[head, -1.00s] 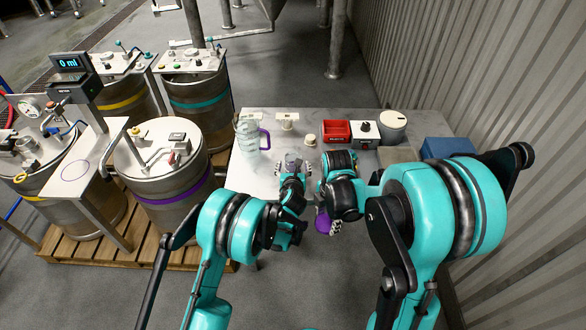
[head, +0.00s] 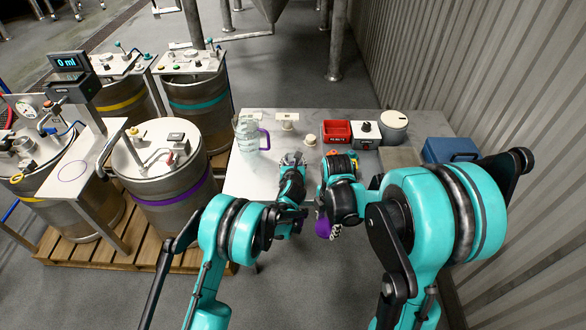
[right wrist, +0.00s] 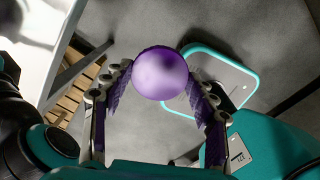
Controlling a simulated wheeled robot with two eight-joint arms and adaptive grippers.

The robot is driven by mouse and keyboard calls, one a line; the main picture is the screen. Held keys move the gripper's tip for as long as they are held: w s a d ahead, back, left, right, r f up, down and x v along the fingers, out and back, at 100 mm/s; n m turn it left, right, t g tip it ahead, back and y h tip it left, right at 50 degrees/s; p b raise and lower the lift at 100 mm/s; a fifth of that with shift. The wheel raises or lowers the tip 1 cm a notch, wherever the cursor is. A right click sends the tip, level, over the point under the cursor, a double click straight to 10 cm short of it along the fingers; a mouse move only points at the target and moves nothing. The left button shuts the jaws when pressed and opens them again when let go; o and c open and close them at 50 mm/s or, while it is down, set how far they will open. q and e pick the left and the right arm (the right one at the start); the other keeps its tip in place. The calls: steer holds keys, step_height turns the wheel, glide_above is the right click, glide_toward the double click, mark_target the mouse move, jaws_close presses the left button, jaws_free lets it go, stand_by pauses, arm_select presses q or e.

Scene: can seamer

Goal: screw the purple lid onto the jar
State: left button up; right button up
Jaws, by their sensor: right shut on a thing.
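The purple lid (right wrist: 160,73) is a round, shiny disc between the purple-padded fingers of my right gripper (right wrist: 160,80) in the right wrist view. The right gripper (head: 328,230) is shut on it, in front of the table's near edge in the head view. The jar (head: 247,135) is clear with a purple handle. It stands upright on the left part of the table, with no lid visible on top. My left gripper (head: 292,158) is over the table, to the right of the jar and apart from it. Its finger opening is too small to tell.
The pale table (head: 250,180) also holds a red bin (head: 337,131), a box with a black knob (head: 365,133), a round white-topped device (head: 393,125) and small cream pieces (head: 310,141). A blue case (head: 450,150) is at right. Steel kegs (head: 170,165) stand left.

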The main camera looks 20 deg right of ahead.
arm_select(q)
steer(key=shift+c, duration=1)
step_height(320, 180, up, 10)
steer(key=p, duration=0.3)
steer(key=shift+p, duration=0.4)
jaws_close()
arm_select(e)
step_height(320, 180, up, 4)
steer(key=shift+f, duration=0.1)
arm_select(q)
steer(key=shift+o, duration=2.1)
jaws_free()
jaws_close()
